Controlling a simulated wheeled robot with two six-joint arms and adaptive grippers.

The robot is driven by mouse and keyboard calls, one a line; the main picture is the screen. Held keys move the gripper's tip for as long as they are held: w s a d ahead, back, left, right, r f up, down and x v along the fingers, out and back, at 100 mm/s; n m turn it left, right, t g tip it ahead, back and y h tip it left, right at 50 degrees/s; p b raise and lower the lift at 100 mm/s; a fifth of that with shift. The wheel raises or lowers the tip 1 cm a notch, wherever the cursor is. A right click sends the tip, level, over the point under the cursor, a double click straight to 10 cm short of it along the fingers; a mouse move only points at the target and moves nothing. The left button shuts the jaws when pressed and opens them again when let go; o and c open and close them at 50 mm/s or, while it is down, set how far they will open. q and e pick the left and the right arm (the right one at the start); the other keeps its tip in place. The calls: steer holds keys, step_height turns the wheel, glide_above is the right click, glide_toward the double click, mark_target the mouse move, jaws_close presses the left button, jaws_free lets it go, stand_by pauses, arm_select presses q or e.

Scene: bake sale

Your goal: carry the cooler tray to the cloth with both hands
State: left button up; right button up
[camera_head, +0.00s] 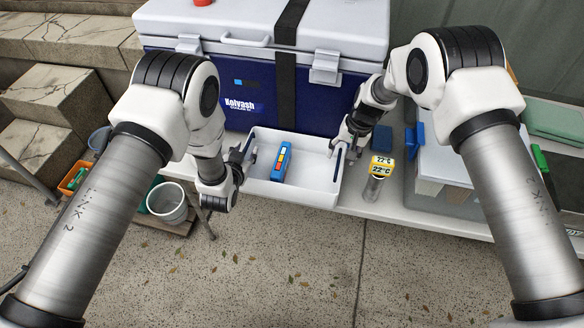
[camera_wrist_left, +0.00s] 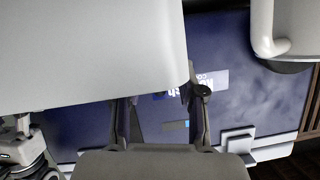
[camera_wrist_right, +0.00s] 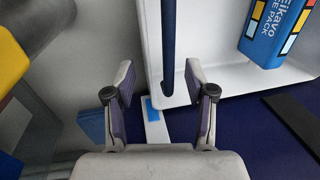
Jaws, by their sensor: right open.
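The white cooler tray (camera_head: 310,190) stands on the pale bench in front of the blue cooler, with a blue ice pack (camera_head: 282,160) inside. My left gripper (camera_head: 249,158) is at the tray's left end. In the left wrist view its fingers (camera_wrist_left: 160,105) are apart, and a large white surface partly covers them. My right gripper (camera_head: 346,146) is at the tray's right end. In the right wrist view its fingers (camera_wrist_right: 160,85) are open, with the tray's end wall and a dark blue bar (camera_wrist_right: 168,45) in line with the gap. I cannot identify the cloth.
The large cooler (camera_head: 250,85) with a white lid stands right behind the tray. A lidded bin (camera_head: 440,170) stands further right. A bucket (camera_head: 168,204) is at the lower left.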

arm_select(q)
steer(key=c, duration=0.5)
arm_select(e)
steer(key=c, duration=0.5)
arm_select(q)
jaws_close()
arm_select(e)
jaws_close()
arm_select(q)
steer(key=shift+r, duration=0.1)
